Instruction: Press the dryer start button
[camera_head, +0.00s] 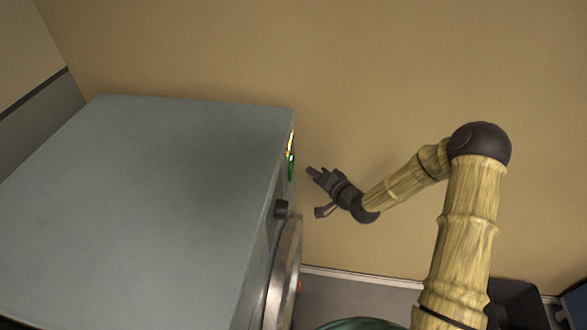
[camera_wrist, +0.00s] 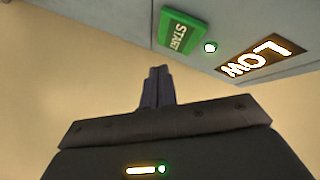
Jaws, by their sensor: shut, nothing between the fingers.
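The dryer (camera_head: 150,190) is a large grey box on the left in the head view, with its front facing right. The green start button (camera_wrist: 180,33), marked START, is on the dryer front in the wrist view, beside a small lit white-green light (camera_wrist: 210,47). In the head view it shows as a green strip (camera_head: 291,166) on the front's edge. My gripper (camera_head: 311,171) is shut and empty, just right of the dryer front. In the wrist view its fingertips (camera_wrist: 157,72) point toward the panel, below the button, with a gap to it.
A lit LOW display (camera_wrist: 262,58) is right of the button. A dark knob (camera_head: 281,209) and the round door rim (camera_head: 284,275) stick out of the dryer front below. A plain tan wall (camera_head: 400,70) is behind. A dark bin-like object (camera_head: 518,303) is at lower right.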

